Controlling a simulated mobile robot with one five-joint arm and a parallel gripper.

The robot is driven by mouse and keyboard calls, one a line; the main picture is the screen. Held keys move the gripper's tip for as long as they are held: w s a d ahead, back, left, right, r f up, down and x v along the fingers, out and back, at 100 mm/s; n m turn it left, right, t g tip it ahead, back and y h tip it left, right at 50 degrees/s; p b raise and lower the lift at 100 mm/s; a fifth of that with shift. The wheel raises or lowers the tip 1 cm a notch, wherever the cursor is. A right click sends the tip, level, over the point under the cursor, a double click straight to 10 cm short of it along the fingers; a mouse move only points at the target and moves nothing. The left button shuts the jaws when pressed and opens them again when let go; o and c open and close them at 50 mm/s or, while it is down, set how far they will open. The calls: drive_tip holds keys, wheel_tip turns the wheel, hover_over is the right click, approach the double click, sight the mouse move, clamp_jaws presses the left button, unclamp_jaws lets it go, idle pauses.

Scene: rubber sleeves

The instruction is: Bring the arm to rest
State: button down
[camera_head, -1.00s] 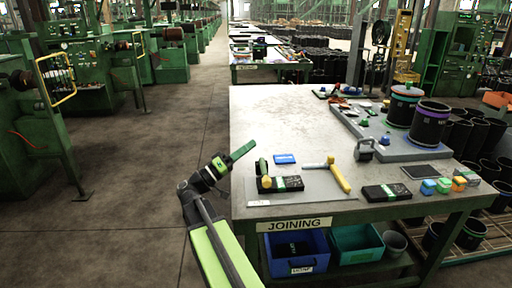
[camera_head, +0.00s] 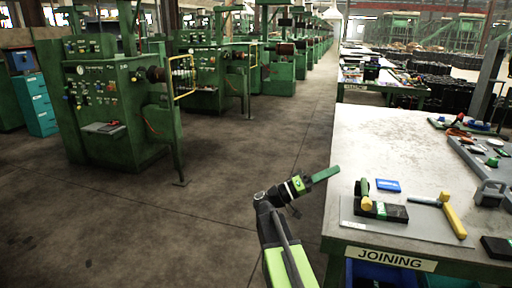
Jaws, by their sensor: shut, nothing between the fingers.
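My gripper (camera_head: 327,174) has green fingers that are closed together with nothing between them. It shows in the head view just left of the work table's (camera_head: 388,125) near left corner, pointing up and to the right. My arm comes up from the bottom of the picture, bends at a dark joint and ends in the gripper. The fingertips lie close to the table's left edge in the picture; their height above it is hard to tell. They appear apart from the things on the table.
On the table, a grey mat (camera_head: 357,223) bears a black block (camera_head: 382,210) with a green band. A yellow-handled hammer (camera_head: 453,217) and a blue card (camera_head: 388,185) lie near it. Green machines (camera_head: 112,110) stand left; the floor (camera_head: 215,215) between is clear.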

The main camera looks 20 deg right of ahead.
drive_tip(key=a+f+n+t+y+p, duration=0.15)
drive_tip(key=a+f+n+y, duration=0.35)
drive_tip(key=f, duration=0.5)
drive_tip(key=a+f+n+t+y+p, duration=0.1)
drive_tip(key=a+f+n+t+y, duration=0.25)
drive_tip(key=f+y, duration=0.45)
drive_tip(key=s+a+f+n+y+b, duration=0.15)
drive_tip(key=a+f+y, duration=0.25)
drive_tip(key=a+f, duration=0.55)
drive_tip(key=s+a+f+n+y+b, duration=0.15)
drive_tip(key=a+f+y, duration=0.4)
drive_tip(key=a, duration=0.65)
wheel_tip(320, 180, up, 25)
drive_tip(key=a+p, duration=0.1)
drive_tip(key=p, duration=2.5)
drive_tip(key=shift+s+a+m, duration=0.25)
drive_tip(key=shift+s+m, duration=0.1)
drive_tip(key=shift+s, duration=0.1)
